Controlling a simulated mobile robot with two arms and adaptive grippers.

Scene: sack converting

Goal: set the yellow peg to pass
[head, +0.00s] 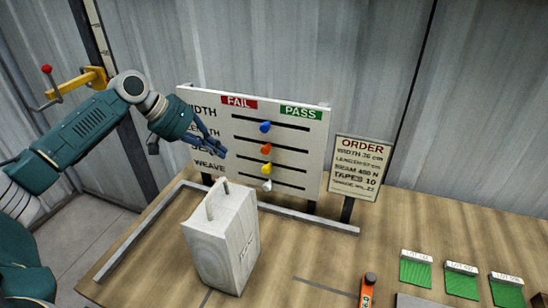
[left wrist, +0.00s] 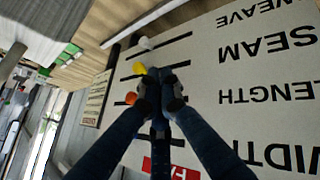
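A white board (head: 215,110) has a red FAIL label and a green PASS label (head: 300,112) over slots with one peg each. The yellow peg (head: 267,169) is in the third slot, around mid-slot. The blue peg (head: 265,127) and orange peg (head: 266,149) are above, and the white peg (head: 267,185) is below. My left gripper (head: 222,152) is in front of the board, left of the pegs. In the left wrist view its fingertips (left wrist: 161,88) are close together with a narrow gap, near the yellow peg (left wrist: 140,69). No peg is clearly between them. My right gripper is out of view.
A white sack (head: 222,240) stands on the table in front of the board, below my left gripper. An ORDER sign (head: 359,166) stands right of the board. Green sample cards (head: 415,272) and an orange tool (head: 368,291) lie at the front right.

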